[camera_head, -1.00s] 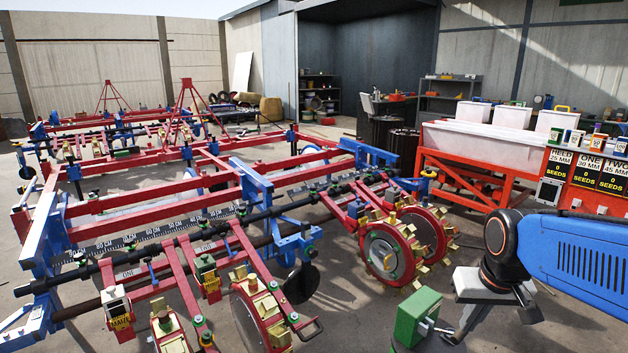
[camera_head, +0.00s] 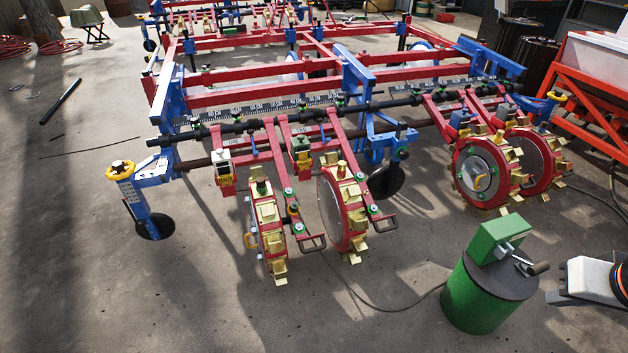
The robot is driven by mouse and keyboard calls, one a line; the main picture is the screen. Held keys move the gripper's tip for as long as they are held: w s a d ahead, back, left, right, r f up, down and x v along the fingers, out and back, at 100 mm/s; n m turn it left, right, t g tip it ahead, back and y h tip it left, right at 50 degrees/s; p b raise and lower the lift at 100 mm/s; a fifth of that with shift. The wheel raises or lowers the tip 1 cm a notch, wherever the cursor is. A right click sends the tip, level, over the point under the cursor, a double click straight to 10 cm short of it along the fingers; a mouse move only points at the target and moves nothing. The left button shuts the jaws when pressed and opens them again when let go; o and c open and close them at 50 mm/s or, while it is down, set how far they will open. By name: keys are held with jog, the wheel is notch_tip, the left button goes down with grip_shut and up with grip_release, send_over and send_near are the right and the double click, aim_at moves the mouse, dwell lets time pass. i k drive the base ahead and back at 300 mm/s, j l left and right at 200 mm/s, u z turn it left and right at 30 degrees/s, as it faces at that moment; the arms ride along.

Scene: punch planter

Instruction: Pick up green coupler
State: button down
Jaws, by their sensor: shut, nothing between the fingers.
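I cannot tell for sure which part is the green coupler. Small green fittings sit on the planter's row units, such as one at the left row wheel (camera_head: 259,189) and one on the right row wheel's arm (camera_head: 363,226). A green block (camera_head: 495,239) with grey metal parts stands on the dark top of a green drum (camera_head: 470,300). My gripper (camera_head: 556,298) is at the right edge, just right of the drum, cut off by the frame. Its fingers look closed and hold nothing. It is well apart from the planter's green fittings.
The red and blue planter (camera_head: 260,95) fills the middle, with lugged wheels (camera_head: 487,172) jutting forward. A cable runs along the floor to the drum. An orange-red stand (camera_head: 590,95) is at the upper right. The concrete floor at the left and front is mostly free.

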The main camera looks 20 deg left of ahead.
aim_at(292, 209)
jog(key=i+j+u, duration=0.1)
jog(key=j+u, duration=0.2)
jog(key=i+j+u, duration=0.15)
jog(key=j+u, duration=0.15)
jog(key=i+j+u, duration=0.3)
jog(key=j, duration=0.15)
jog(key=i+j+u, duration=0.1)
jog(key=j+u, duration=0.2)
